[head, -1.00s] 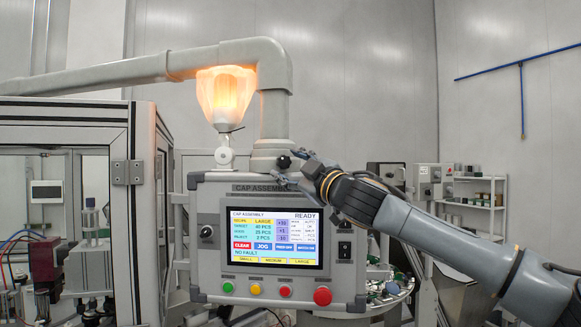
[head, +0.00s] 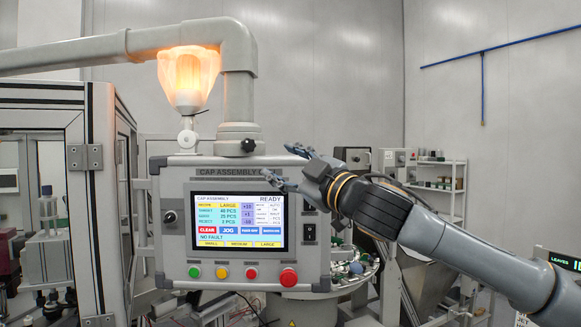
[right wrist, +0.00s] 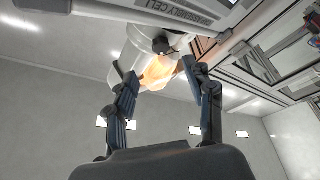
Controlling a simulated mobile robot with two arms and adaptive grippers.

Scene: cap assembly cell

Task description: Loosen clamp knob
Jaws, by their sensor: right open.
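The clamp knob (head: 248,145) is small and black. It sits on the grey collar (head: 236,132) at the foot of the post above the control panel. It also shows in the right wrist view (right wrist: 161,45), ahead of and roughly between the fingertips. My right gripper (head: 279,162) is open and empty, in front of the panel's upper right corner, to the right of the knob and apart from it. Both of its fingers show spread in the right wrist view (right wrist: 160,72). My left gripper is not in view.
The control panel (head: 180,260), with lit screen (head: 240,222) and red button (head: 288,277), stands below the knob. A glowing orange lamp (head: 186,80) is left of the post. A framed machine (head: 85,155) stands at left.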

